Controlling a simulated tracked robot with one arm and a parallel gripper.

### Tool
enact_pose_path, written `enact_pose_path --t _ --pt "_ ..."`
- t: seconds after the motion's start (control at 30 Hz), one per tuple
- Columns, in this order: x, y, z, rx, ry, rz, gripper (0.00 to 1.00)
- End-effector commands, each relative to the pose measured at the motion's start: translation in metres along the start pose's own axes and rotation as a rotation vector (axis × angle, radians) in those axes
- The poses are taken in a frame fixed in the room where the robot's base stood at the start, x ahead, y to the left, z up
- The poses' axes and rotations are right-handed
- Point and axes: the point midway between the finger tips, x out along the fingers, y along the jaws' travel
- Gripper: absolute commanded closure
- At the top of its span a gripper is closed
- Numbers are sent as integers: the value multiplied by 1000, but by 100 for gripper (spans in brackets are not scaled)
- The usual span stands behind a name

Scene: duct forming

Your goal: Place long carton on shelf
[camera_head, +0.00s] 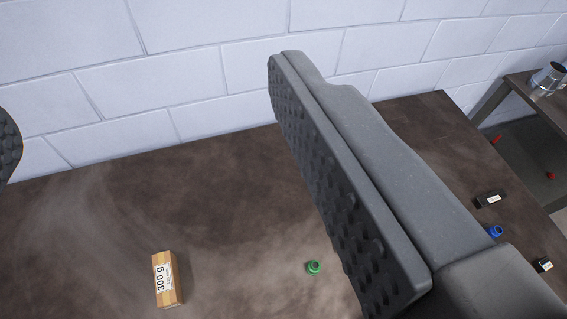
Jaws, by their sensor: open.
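My gripper (145,108) is open, with one studded finger large across the middle right and only the edge of the other at the far left. Nothing is between the fingers at their tips. A tan block (168,279) with a white label reading 300 g lies on the brown tabletop (90,235) at the lower left, apart from the fingers. I cannot tell whether it is the long carton; no other clear carton shows. A stand (522,92) with a lower level is partly in view at the right; I cannot tell if it is the shelf.
A green ring-like part (313,267) lies near my right finger. Right of the finger lie a black labelled block (490,199), a blue part (495,231) and a small black block (544,265). A metal pipe piece (548,78) sits on the stand. A white block wall (200,60) stands behind.

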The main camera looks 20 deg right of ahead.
Motion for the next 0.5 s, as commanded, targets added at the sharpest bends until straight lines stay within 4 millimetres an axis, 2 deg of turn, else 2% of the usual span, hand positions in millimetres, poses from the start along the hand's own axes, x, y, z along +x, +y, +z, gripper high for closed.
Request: enact_pose_path --t 0.27,0.37,0.5 --pt "3 -1 2 0 -7 1 29" --pt "18 -4 10 2 -40 3 29" --pt "56 -14 36 3 -134 11 29"
